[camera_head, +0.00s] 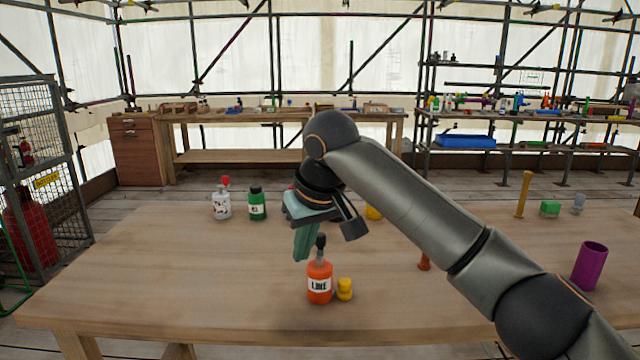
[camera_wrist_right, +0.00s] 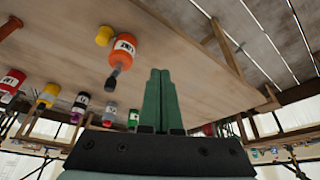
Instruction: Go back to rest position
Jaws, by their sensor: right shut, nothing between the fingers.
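My right gripper (camera_head: 302,243) reaches in from the right and hangs over the middle of the wooden table (camera_head: 130,275). Its green fingers point down, just behind and left of the dark nozzle of an orange labelled bottle (camera_head: 319,285). In the right wrist view the fingers (camera_wrist_right: 160,80) are together with nothing between them. The orange bottle also shows there (camera_wrist_right: 122,50), apart from the fingers. My left gripper is not in view.
A yellow piece (camera_head: 344,289) stands beside the orange bottle. A white bottle (camera_head: 221,204) and a green bottle (camera_head: 257,203) stand behind, left. The table's left front is clear.

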